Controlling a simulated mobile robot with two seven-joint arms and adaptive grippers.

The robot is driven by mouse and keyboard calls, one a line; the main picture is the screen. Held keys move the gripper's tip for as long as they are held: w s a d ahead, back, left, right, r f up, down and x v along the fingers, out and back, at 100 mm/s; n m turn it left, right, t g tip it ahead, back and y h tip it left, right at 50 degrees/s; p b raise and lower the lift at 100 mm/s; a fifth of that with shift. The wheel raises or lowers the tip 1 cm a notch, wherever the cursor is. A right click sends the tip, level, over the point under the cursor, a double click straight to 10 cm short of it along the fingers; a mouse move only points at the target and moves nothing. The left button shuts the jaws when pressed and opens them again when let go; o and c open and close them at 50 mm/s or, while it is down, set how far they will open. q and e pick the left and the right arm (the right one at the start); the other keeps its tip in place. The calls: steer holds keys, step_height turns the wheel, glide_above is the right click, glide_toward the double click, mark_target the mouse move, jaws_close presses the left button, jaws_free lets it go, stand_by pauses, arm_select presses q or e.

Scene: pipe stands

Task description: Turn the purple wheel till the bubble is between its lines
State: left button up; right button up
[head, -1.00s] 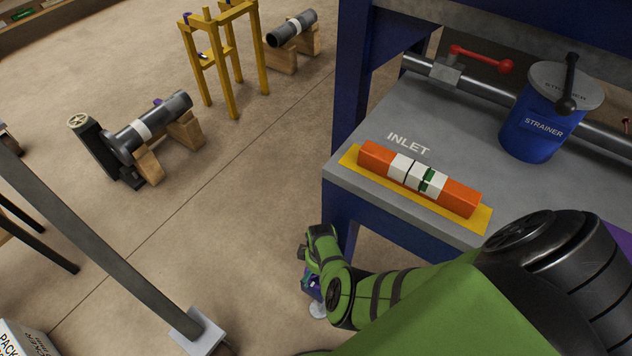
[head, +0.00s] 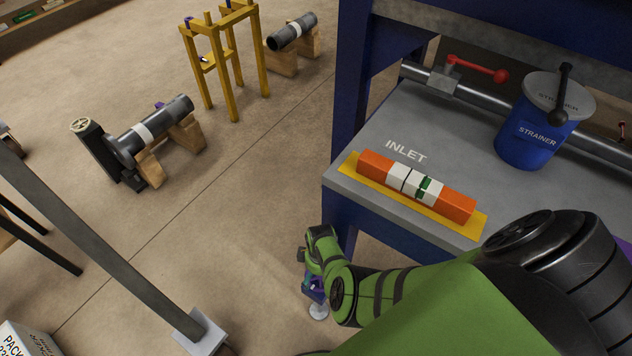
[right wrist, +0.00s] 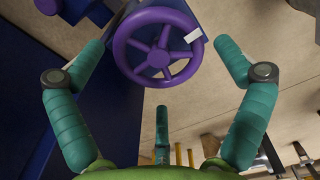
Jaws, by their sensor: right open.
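The purple wheel (right wrist: 120,45) is at the top middle of the right wrist view, with spokes and a white mark on its rim. My right gripper (right wrist: 158,46) is open, its teal fingers spread to either side of the wheel with gaps and a third finger below. In the head view my green right arm reaches down past the table corner, and the wheel is mostly hidden there. The orange level (head: 455,204) lies on a yellow plate (head: 476,224) near INLET. Its green bubble (head: 425,188) sits at the right-hand black line, mostly right of it. My left gripper is not in view.
The grey skid deck (head: 440,150) carries a blue strainer (head: 533,138) and a pipe with a red-handled valve (head: 478,68). A blue post (head: 355,90) rises at its left edge. Pipe stands and a yellow frame (head: 229,90) stand on the floor at left.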

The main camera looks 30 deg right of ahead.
steer(key=n, duration=0.2)
steer(key=shift+s+d+r+n, duration=0.1)
steer(key=shift+d+r+n, duration=0.1)
steer(key=shift+n, duration=0.1)
steer(key=n, duration=0.2)
steer(key=shift+a+f+n, duration=0.1)
steer(key=shift+f+n, duration=0.05)
steer(key=shift+n, duration=0.15)
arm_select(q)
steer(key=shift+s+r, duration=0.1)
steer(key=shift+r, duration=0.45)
arm_select(e)
steer(key=shift+f+b, duration=0.85)
steer(key=shift+f, duration=0.3)
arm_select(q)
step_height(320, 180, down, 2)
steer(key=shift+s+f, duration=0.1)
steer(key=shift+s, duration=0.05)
